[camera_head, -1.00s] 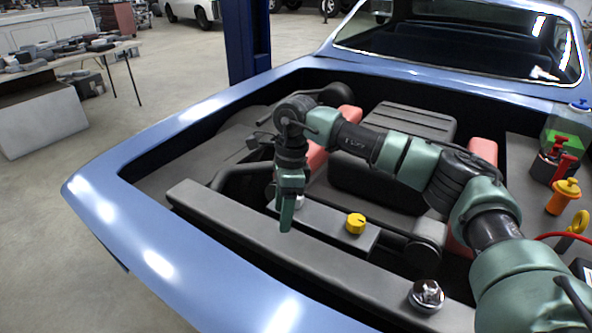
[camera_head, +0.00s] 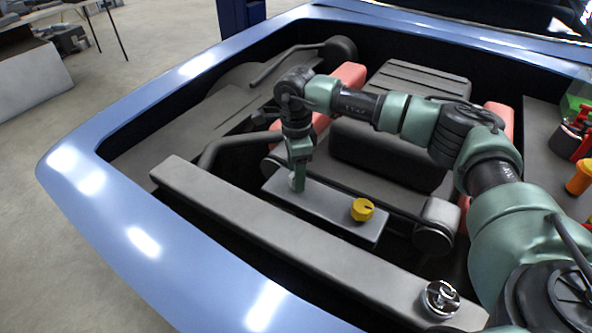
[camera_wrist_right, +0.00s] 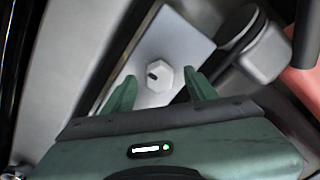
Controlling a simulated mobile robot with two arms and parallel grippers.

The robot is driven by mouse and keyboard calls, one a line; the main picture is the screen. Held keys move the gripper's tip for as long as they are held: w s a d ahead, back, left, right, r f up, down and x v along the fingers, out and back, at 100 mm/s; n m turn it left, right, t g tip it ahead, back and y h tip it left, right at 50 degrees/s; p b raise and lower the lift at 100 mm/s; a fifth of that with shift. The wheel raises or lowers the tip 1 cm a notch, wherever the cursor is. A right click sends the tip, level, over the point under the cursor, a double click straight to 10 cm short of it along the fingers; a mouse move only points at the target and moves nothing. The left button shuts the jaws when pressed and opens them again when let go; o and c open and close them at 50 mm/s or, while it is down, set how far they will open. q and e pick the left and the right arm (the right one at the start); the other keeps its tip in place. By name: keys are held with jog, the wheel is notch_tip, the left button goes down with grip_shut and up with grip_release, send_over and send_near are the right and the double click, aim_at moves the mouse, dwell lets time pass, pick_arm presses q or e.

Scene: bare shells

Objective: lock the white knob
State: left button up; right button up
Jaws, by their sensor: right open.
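The white knob (camera_wrist_right: 159,73) is a pale faceted knob with a small dark mark, on a grey plate (camera_wrist_right: 178,40). My right gripper (camera_wrist_right: 163,92) is open, its two green fingers reaching toward either side of the knob; I cannot tell whether they touch it. In the head view the right gripper (camera_head: 298,181) points down at the left end of the plate (camera_head: 325,208). It hides most of the white knob (camera_head: 292,181) there. My left gripper is not in view.
A yellow knob (camera_head: 362,209) stands on the same plate, to the right. A long grey bar (camera_head: 260,240) with a chrome cap (camera_head: 440,298) runs in front. Red engine covers (camera_head: 348,75) lie behind. An orange-capped item (camera_head: 580,178) stands at the right.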

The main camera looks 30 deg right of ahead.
jog(key=shift+f, duration=0.15)
jog(key=c, duration=1.2)
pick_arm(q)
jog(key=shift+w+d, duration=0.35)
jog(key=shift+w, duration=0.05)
pick_arm(e)
grip_shut()
